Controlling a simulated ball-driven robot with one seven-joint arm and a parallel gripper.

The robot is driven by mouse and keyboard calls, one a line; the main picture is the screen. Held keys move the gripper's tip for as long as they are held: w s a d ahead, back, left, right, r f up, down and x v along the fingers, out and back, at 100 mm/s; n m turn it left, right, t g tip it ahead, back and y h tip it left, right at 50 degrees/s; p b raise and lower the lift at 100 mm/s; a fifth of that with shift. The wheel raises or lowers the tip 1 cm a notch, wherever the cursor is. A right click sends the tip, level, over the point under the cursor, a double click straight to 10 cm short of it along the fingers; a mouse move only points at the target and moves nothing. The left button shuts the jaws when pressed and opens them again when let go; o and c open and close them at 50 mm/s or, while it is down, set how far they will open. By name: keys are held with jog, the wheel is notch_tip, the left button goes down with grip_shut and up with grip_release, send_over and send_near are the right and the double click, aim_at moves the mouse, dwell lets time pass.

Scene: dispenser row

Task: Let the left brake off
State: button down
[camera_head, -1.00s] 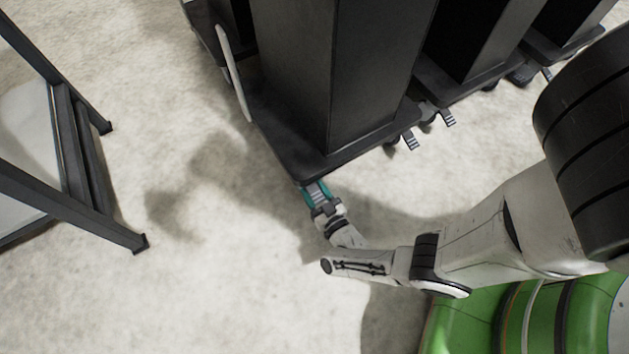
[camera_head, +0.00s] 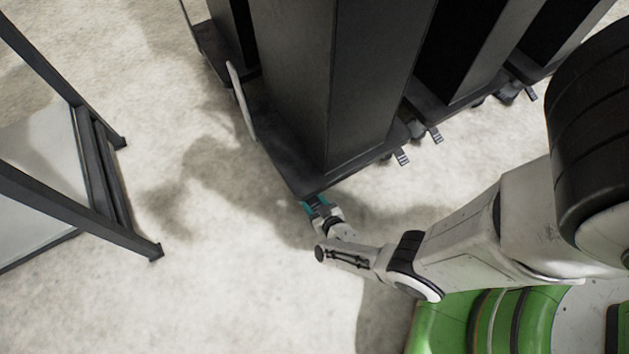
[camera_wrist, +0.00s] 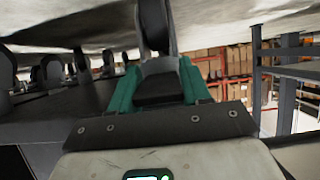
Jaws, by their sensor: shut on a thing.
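The nearest dark dispenser (camera_head: 340,80) stands on a dark wheeled base (camera_head: 275,152). My gripper (camera_head: 315,205) is low at this base's near left corner, with its teal fingers partly hidden by the base edge. A dark left brake pedal (camera_head: 317,203) lies between the fingers. In the wrist view, my gripper (camera_wrist: 158,90) has its teal fingers on both sides of the dark pedal (camera_wrist: 160,91), shut on it. A dark upright part (camera_wrist: 154,25) rises behind the pedal. Whether the brake is locked or off cannot be told.
More dark dispensers (camera_head: 470,50) stand in a row to the right. Striped pedals (camera_head: 402,157) and (camera_head: 436,136) stick out from the bases there. A dark metal frame (camera_head: 75,215) stands at left. Pale floor (camera_head: 230,260) lies clear between the frame and my arm.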

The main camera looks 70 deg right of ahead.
jog(key=shift+r+g+y+p, duration=0.2)
jog(key=shift+g+y+p, duration=0.3)
jog(key=shift+p, duration=0.45)
jog(key=c, duration=0.6)
grip_release()
jog(key=shift+s+a+r+p, duration=0.2)
jog(key=shift+s+r+p, duration=0.1)
jog(key=shift+r+p, duration=0.1)
jog(key=p+v, duration=0.7)
jog(key=v, duration=0.3)
jog(key=shift+f, duration=0.15)
